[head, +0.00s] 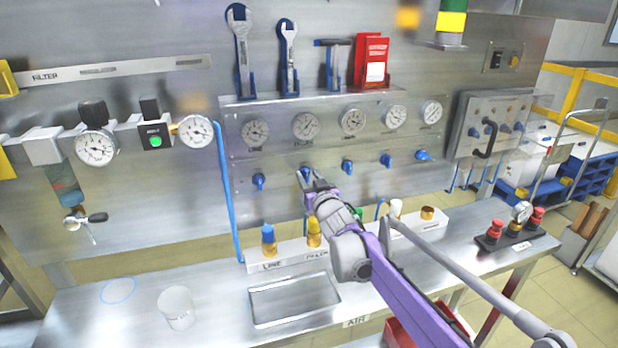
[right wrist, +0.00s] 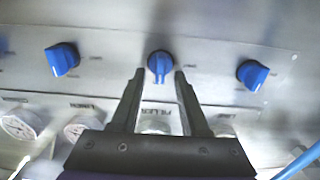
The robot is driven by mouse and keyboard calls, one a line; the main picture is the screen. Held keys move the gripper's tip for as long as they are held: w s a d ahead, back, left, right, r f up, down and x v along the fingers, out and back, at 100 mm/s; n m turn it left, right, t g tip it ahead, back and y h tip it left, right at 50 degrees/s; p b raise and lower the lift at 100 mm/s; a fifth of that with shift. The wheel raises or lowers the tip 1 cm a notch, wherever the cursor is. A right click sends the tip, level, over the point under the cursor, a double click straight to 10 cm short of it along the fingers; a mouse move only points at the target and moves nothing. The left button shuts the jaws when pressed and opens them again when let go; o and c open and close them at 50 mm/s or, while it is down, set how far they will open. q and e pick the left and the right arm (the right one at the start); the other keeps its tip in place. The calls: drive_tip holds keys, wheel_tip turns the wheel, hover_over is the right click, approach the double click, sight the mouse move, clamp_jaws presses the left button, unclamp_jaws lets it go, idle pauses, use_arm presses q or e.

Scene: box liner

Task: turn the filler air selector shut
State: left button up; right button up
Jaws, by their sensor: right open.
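The filler air selector is a blue knob (right wrist: 160,66) on the steel panel, above the FILLER label in the right wrist view. Its grip bar stands about upright in that view. My right gripper (right wrist: 158,74) is open, with one fingertip on each side of the knob's lower end. I cannot tell whether the fingers touch it. In the head view my right gripper (head: 309,176) reaches up to the second knob from the left and mostly covers it. My left gripper is in neither view.
Neighbouring blue knobs (head: 259,181) (head: 347,167) sit on both sides in the row. Round gauges (head: 305,126) are above it. A blue hose (head: 224,190) runs down at left. Below, bottle-like fittings (head: 268,240) stand on a labelled block over the steel bench (head: 220,275).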

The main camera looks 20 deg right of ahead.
drive_tip(key=shift+c, duration=0.3)
clamp_jaws()
